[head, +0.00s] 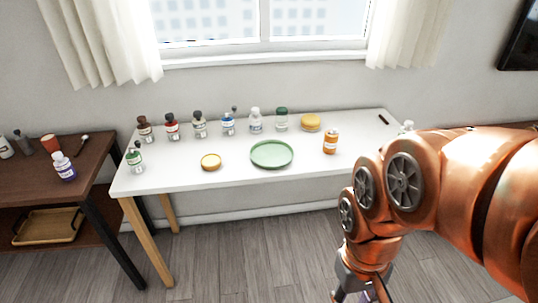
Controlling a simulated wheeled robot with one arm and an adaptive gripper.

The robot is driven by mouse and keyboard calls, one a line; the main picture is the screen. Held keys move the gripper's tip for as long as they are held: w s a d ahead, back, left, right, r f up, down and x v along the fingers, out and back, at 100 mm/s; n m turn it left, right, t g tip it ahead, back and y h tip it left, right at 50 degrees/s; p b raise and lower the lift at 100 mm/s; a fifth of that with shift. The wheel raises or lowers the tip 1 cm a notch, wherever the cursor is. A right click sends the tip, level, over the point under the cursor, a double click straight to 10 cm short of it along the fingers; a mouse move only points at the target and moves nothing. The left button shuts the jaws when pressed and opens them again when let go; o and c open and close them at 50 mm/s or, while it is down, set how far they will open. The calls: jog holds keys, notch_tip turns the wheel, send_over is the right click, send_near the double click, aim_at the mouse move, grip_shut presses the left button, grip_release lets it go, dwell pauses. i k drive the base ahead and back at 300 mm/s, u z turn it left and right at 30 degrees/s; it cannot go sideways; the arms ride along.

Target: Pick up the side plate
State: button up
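A round green plate (271,154) with a low rim lies flat on the white table, near the middle of its front half. It looks empty, and nothing covers it. A much smaller round orange-yellow dish (210,162) lies to its left. My gripper (364,292) is at the bottom edge of the head view, in front of the table and to the right of the plate, well apart from it. It points down and its fingertips are cut off or too small to read. A small purplish patch shows by it, and I cannot tell what it is.
Several small bottles (228,124) stand along the back of the white table (190,181). An orange jar (331,142) stands right of the plate, a yellow round thing (311,122) behind. A brown side table (25,184) stands left. The plate's front side is clear.

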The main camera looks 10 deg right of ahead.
aim_at(267, 154)
jog(key=u, duration=0.15)
jog(key=i, duration=0.8)
jog(key=u, duration=0.6)
